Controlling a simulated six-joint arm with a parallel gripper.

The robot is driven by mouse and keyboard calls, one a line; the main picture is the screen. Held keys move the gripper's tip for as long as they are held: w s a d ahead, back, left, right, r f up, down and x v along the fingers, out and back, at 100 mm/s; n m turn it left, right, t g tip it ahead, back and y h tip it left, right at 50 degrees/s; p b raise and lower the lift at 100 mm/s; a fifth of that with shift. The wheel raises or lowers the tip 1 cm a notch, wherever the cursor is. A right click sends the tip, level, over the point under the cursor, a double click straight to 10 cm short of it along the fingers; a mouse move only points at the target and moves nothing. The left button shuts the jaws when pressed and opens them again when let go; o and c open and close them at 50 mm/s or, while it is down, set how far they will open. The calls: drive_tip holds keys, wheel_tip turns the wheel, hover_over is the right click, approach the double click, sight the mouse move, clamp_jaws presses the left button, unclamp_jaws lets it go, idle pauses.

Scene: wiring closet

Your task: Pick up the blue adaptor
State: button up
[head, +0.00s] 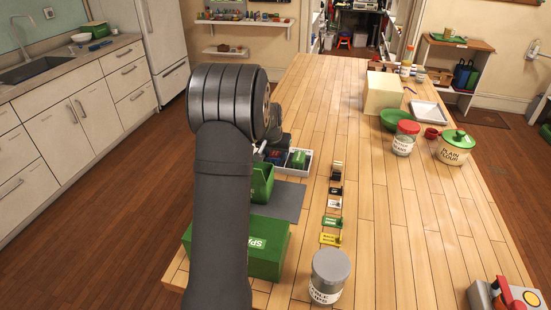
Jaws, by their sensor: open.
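A small blue block (279,157), which looks like the blue adaptor, sits in the left part of a white tray (306,168) on the wooden table. It is small and partly hidden, so its shape is unclear. A green block (298,159) lies to its right in the same tray. My dark arm covers the middle left of the head view. Only a small part of my gripper (261,151) shows past the arm, close to the tray's left side. Its fingertips are mostly hidden, and I see nothing held. It is open.
A green open bin (263,181), a grey mat (289,201) and a green box (268,257) lie near the arm. Several small labelled pieces form a row right of the tray. A grey-lidded jar (329,277) stands in front. The table's middle right is clear.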

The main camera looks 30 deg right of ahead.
drive_tip(key=shift+d+f, duration=0.1)
drive_tip(key=shift+f, duration=0.15)
drive_tip(key=c, duration=0.8)
drive_tip(key=shift+r, duration=0.15)
